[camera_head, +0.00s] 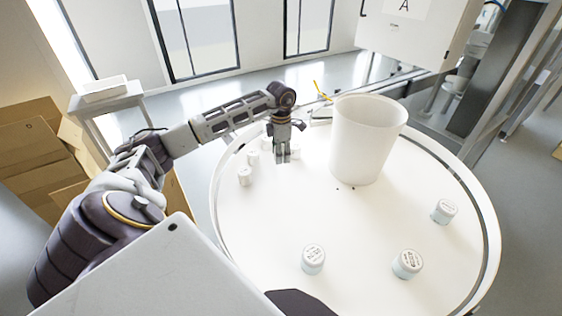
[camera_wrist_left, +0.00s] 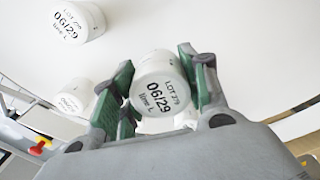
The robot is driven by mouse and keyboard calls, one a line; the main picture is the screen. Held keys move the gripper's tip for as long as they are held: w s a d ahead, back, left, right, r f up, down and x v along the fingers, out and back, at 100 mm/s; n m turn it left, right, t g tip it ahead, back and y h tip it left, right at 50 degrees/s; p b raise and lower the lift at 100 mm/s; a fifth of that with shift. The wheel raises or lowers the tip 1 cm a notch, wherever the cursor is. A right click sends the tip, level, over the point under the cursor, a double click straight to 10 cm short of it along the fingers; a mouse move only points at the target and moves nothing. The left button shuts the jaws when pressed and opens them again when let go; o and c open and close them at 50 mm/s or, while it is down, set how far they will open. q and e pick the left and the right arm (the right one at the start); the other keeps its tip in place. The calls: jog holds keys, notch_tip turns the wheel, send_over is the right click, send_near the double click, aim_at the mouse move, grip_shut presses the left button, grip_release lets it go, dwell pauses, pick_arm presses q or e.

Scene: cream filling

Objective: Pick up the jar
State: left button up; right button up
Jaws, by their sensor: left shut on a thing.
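My left gripper (camera_head: 283,158) points down over the far left part of the round white table. In the left wrist view, its green-padded fingers (camera_wrist_left: 160,92) are shut on a small white jar (camera_wrist_left: 158,95) marked "LOT 279 06/29". The jar's printed end faces the wrist camera. In the head view the held jar is mostly hidden by the fingers, and I cannot tell whether it touches the table. Other white jars stand close by, one to the left (camera_head: 244,176) and another just behind it (camera_head: 253,158). My right gripper is not in view.
A large white cylinder (camera_head: 366,140) stands right of my left gripper. Three labelled jars stand apart near the table's front and right: (camera_head: 313,259) one front, (camera_head: 407,264) one front right, (camera_head: 444,211) one right. The table's centre is clear. Cardboard boxes (camera_head: 28,150) are stacked at left.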

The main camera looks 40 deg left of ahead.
pick_arm(q)
jog(key=shift+r, duration=1.45)
jog(key=shift+s+f, duration=0.1)
